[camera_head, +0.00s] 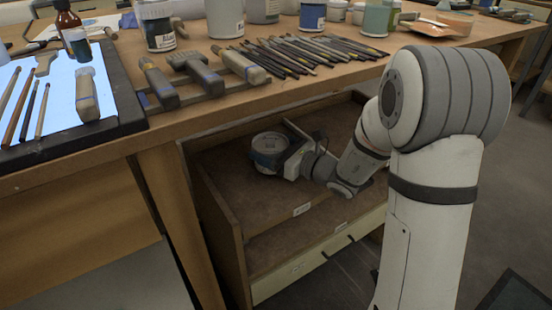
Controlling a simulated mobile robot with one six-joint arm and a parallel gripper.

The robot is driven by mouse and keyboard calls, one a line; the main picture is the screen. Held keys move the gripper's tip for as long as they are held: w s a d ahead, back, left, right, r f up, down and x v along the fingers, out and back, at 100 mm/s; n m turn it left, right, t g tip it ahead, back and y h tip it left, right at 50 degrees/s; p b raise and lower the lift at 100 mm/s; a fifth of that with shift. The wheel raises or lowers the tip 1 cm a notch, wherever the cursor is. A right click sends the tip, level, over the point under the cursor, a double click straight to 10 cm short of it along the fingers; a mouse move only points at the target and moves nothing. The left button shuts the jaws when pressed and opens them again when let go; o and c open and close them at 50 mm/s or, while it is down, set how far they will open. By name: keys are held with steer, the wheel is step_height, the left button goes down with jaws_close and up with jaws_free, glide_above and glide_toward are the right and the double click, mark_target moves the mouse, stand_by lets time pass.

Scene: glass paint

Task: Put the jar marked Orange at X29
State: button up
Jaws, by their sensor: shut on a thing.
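A jar (269,151) with a greyish lid and a bluish band stands upright in the left part of an open wooden compartment (232,178) below the tabletop. Its marking cannot be read here. My gripper (285,157) comes in from the right at jar height and is shut on the jar's side. The wrist hides part of the compartment floor, and I cannot tell whether the jar touches the floor. Small white labels (301,210) sit on the compartment's front edge, too small to read, so I cannot tell which place is X29.
The wooden table (175,125) overhangs the compartment. It bears jars (225,18), brushes (300,52), scrapers (190,68) and a lit panel (55,95). A lower drawer front (318,256) lies below. The compartment's left wall (222,215) is close to the jar; its floor in front is bare.

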step_height(320, 180, down, 2)
steer(key=shift+f, duration=0.1)
steer(key=shift+a, duration=0.1)
steer(key=shift+r, duration=0.2)
steer(key=shift+f, duration=0.1)
steer(key=o, duration=0.8)
steer(key=shift+f+b, duration=0.15)
steer(key=shift+b, duration=0.15)
steer(key=o, duration=0.3)
